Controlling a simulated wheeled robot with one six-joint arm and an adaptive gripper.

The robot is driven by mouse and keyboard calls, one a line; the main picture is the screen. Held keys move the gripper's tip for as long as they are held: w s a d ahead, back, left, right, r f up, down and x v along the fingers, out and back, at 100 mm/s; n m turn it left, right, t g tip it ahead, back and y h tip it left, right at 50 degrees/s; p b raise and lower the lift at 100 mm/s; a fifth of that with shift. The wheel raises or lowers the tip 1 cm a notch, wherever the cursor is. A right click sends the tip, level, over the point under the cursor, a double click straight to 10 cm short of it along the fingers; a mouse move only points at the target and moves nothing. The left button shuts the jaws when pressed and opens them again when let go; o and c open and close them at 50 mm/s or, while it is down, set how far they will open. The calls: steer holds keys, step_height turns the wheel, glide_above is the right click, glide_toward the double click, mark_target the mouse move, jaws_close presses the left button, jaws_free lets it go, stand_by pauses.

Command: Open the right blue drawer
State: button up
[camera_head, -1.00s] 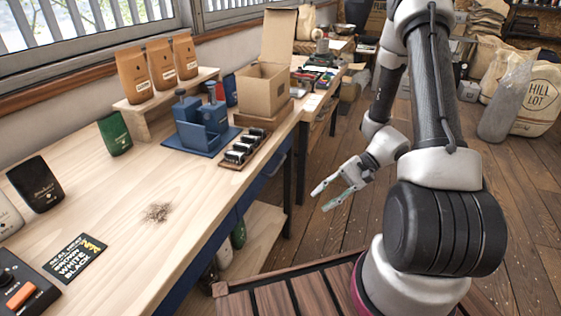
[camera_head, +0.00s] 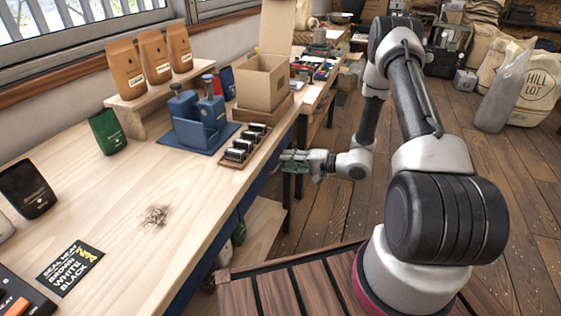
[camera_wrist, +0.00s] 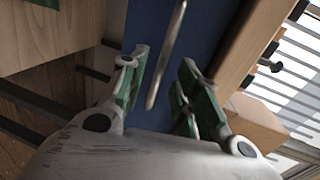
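A blue drawer front (camera_wrist: 208,28) fills the upper middle of the wrist view, with a slim metal bar handle (camera_wrist: 177,30) on it. The handle's lower end shows between the two green-padded fingers of my gripper (camera_wrist: 163,62). The fingers are apart, one on each side of the handle; I cannot tell if either touches it. In the head view my gripper (camera_head: 298,160) is at the front edge of the wooden workbench (camera_head: 120,220), and the handle is hidden there. Only part of the blue bench front (camera_head: 228,226) shows in the head view.
On the bench stand a blue device (camera_head: 200,122), a tray of small dark-topped jars (camera_head: 240,152), a cardboard box (camera_head: 262,85) and coffee bags (camera_head: 126,68). A slatted wooden surface (camera_head: 290,285) lies in front.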

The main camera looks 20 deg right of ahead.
steer(key=shift+x, duration=1.75)
jaws_close()
